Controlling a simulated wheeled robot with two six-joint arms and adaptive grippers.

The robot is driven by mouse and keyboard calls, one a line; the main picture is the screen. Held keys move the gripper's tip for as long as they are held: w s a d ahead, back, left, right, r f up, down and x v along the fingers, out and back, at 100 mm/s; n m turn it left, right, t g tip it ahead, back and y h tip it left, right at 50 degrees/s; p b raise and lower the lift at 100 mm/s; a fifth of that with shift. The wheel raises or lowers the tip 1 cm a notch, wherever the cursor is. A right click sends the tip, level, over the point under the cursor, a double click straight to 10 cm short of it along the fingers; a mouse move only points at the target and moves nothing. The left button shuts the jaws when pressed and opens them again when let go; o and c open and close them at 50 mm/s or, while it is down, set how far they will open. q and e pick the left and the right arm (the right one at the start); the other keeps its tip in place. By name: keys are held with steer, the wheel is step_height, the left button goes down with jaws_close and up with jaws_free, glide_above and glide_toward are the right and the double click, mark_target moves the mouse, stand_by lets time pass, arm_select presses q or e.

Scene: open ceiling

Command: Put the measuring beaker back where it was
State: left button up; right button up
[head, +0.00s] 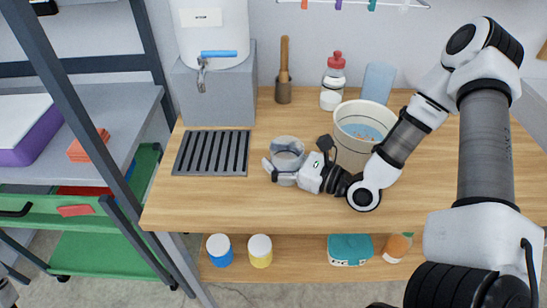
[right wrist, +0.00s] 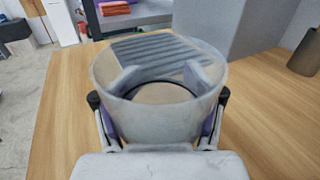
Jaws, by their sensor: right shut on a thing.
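The measuring beaker (head: 288,148) is a clear, greyish cup near the middle of the wooden table in the head view. My right gripper (head: 284,172) is shut around it, and the beaker looks upright. In the right wrist view the beaker (right wrist: 160,105) fills the middle, with a finger on each side of it. I cannot tell whether its base touches the table. My left gripper does not show clearly in the head view.
A dark slatted grate (head: 211,153) lies left of the beaker, below a white dispenser (head: 212,35) with a blue tap. A cream bucket (head: 353,155) holding blue water stands right of the beaker. A bottle (head: 334,77) and brown pestle-like tool (head: 284,80) stand behind. Table front is clear.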

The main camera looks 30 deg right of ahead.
steer(key=shift+f, duration=0.1)
steer(key=shift+f, duration=0.15)
steer(key=o, duration=1.6)
steer(key=shift+o, duration=0.2)
